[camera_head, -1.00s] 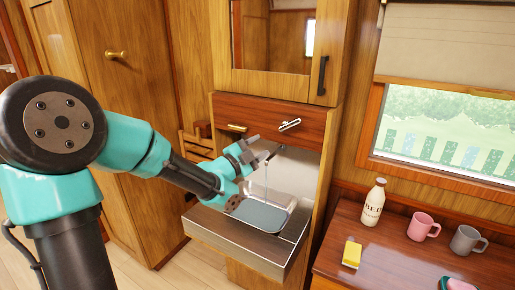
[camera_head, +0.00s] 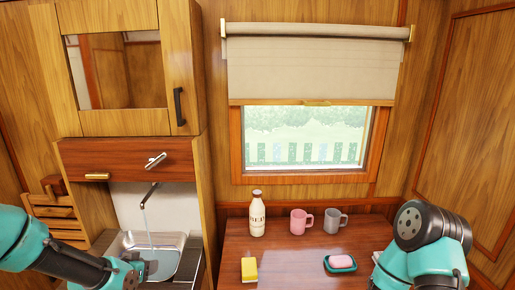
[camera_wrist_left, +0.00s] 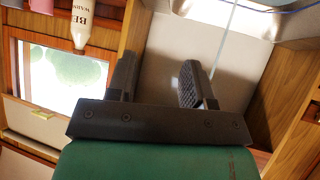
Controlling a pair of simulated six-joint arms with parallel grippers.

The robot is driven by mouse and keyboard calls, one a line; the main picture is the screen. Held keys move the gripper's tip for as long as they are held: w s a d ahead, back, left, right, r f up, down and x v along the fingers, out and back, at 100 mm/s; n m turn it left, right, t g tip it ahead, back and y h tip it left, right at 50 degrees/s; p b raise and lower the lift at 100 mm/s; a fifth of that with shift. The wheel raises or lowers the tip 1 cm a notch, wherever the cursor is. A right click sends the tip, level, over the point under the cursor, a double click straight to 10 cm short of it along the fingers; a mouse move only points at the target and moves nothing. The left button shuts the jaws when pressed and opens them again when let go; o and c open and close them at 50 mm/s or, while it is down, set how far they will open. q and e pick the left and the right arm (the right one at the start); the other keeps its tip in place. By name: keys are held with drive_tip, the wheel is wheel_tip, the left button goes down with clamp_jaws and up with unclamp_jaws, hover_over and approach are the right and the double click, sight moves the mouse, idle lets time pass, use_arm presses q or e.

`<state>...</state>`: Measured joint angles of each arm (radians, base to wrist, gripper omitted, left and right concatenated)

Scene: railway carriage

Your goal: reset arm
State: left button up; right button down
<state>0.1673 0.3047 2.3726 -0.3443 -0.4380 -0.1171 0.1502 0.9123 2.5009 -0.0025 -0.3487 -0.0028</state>
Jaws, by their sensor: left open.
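My left gripper (camera_head: 138,266) is in front of the metal sink (camera_head: 172,243) at the lower left of the head view. In the left wrist view my left gripper (camera_wrist_left: 160,82) has its two dark fingers apart with nothing between them. Water runs from the tap (camera_head: 150,194) into the sink, and the thin stream (camera_wrist_left: 225,40) also shows in the wrist view. My right arm stands at the right edge of the head view; its gripper is out of the picture.
On the wooden table (camera_head: 290,262) stand a milk bottle (camera_head: 257,216), a pink mug (camera_head: 301,221) and a grey mug (camera_head: 334,220). A yellow sponge (camera_head: 249,270) and a pink soap in a green dish (camera_head: 340,263) lie nearer. A window with a blind (camera_head: 312,70) is behind.

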use_arm(q)
drive_tip(key=s+f+n+g, duration=0.1)
drive_tip(key=f, duration=0.1)
drive_tip(key=s+d+f+n+g, duration=0.1)
drive_tip(key=f, duration=0.1)
drive_tip(key=s+f+n+g, duration=0.1)
drive_tip(key=s+f, duration=0.1)
drive_tip(key=shift+d+f+n, duration=0.3)
drive_tip(key=shift+d, duration=0.05)
drive_tip(key=s+d+f+g, duration=0.3)
drive_tip(key=s+f, duration=0.4)
drive_tip(key=f, duration=0.4)
drive_tip(key=s+d+f+g, duration=0.3)
drive_tip(key=s+d+f, duration=0.3)
drive_tip(key=f, duration=0.5)
drive_tip(key=shift+s+d+f+g+h, duration=0.15)
drive_tip(key=shift+s+d+g+h, duration=0.2)
drive_tip(key=shift+s, duration=0.75)
